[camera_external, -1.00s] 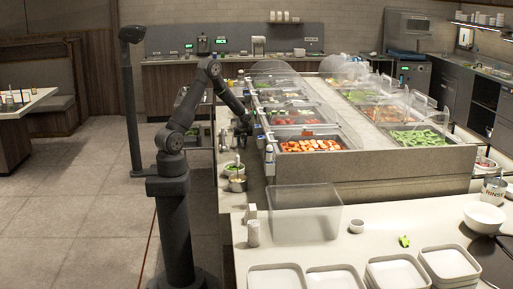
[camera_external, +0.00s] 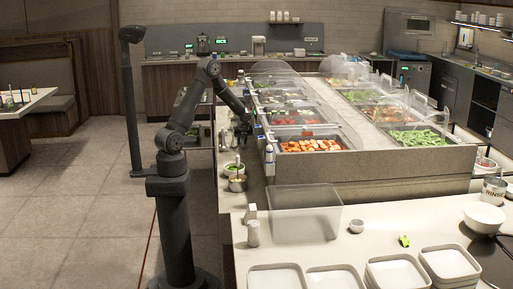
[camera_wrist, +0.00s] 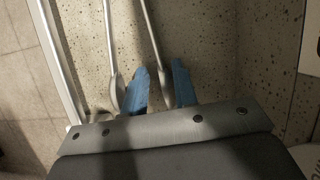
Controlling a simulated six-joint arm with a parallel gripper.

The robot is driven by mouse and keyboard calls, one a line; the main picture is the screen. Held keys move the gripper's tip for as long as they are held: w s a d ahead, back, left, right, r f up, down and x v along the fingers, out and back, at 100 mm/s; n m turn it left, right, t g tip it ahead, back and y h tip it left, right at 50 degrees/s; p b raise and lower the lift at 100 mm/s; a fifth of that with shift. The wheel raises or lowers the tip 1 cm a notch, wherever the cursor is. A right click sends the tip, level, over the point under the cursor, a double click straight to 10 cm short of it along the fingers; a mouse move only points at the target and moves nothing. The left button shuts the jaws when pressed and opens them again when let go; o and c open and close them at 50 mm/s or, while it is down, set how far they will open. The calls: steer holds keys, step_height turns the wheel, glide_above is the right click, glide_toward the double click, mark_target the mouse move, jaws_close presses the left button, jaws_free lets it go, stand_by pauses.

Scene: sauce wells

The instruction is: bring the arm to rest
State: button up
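My gripper (camera_external: 243,131) hangs over the counter strip at the left side of the food bar, small and dark in the external view. In the wrist view its two blue fingertips (camera_wrist: 161,87) stand apart, so it looks open. A thin metal utensil handle (camera_wrist: 151,35) runs into the gap between them; whether it touches a finger I cannot tell. A second metal handle (camera_wrist: 108,45) lies just left of the fingers. In the external view a small pot (camera_external: 237,184) with an upright handle and a green-filled well (camera_external: 232,168) are nearer the camera than my gripper.
The food bar (camera_external: 400,163) with clear sneeze guards stands close to the right of my gripper. The floor (camera_external: 90,215) at left is open.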

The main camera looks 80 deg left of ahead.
steer(key=v, duration=1.1)
steer(key=x, duration=1.1)
steer(key=shift+f, duration=0.2)
step_height(320, 180, up, 11)
steer(key=s+d+r+n+g+h, duration=0.1)
steer(key=s+d+r+n, duration=0.25)
steer(key=r, duration=0.25)
steer(key=s+d+r+n+g, duration=0.25)
steer(key=d+r+n, duration=0.2)
steer(key=r, duration=0.25)
steer(key=w+d+r, duration=0.1)
steer(key=w+d, duration=0.3)
steer(key=d, duration=0.5)
steer(key=w+d+r, duration=0.2)
steer(key=w+d, duration=0.3)
steer(key=d, duration=0.4)
steer(key=w+d+r, duration=0.1)
steer(key=w+d, duration=0.4)
steer(key=d, duration=0.4)
steer(key=shift+r, duration=0.4)
